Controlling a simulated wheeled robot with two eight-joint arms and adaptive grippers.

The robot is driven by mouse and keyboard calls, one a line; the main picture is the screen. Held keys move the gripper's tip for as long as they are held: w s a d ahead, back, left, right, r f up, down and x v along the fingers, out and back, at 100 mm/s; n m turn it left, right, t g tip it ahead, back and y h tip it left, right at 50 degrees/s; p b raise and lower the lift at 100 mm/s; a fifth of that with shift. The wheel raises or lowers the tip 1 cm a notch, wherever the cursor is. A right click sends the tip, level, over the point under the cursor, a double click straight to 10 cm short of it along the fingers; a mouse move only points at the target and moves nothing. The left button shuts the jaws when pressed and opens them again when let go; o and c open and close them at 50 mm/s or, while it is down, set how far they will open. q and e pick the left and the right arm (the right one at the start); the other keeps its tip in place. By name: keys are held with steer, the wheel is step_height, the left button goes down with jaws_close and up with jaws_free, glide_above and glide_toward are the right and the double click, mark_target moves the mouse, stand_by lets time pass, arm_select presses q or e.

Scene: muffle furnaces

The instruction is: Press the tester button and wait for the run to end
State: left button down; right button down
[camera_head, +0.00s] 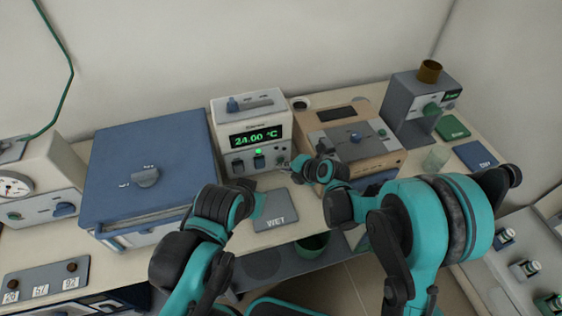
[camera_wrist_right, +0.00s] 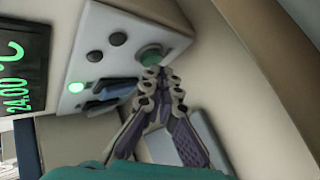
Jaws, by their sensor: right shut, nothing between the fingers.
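The tester appears to be the cream box (camera_head: 248,104) with a green 24.00 °C display (camera_head: 256,137); no label confirms it. Its display also shows in the right wrist view (camera_wrist_right: 18,65). A round green button (camera_wrist_right: 151,56) sits at one end of its front panel, with a lit green lamp (camera_wrist_right: 77,87) on the same panel. My right gripper (camera_wrist_right: 160,75) is shut and empty, its fingertips right at the button's edge; I cannot tell whether they touch it. My left gripper (camera_head: 257,205) is near the WET plate, its fingers mostly hidden by its own wrist.
A blue-topped furnace (camera_head: 110,165) stands left of the tester and a tan-topped device (camera_head: 330,125) right of it. A grey WET plate (camera_head: 275,222) lies in front. A grey device with a brown cup (camera_head: 429,71) stands at the back right.

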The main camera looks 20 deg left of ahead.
steer(key=shift+w+a, duration=0.25)
steer(key=shift+w, duration=0.15)
stand_by(0.8)
steer(key=shift+s+d, duration=0.1)
steer(key=shift+s+d+b, duration=0.3)
steer(key=shift+s+d, duration=0.1)
steer(key=shift+s, duration=0.25)
steer(key=shift+s+d+b, duration=0.2)
steer(key=shift+s+d, duration=0.55)
steer(key=shift+s, duration=0.3)
steer(key=shift+s+d+b, duration=0.15)
steer(key=shift+s+d, duration=0.55)
steer(key=shift+s, duration=0.35)
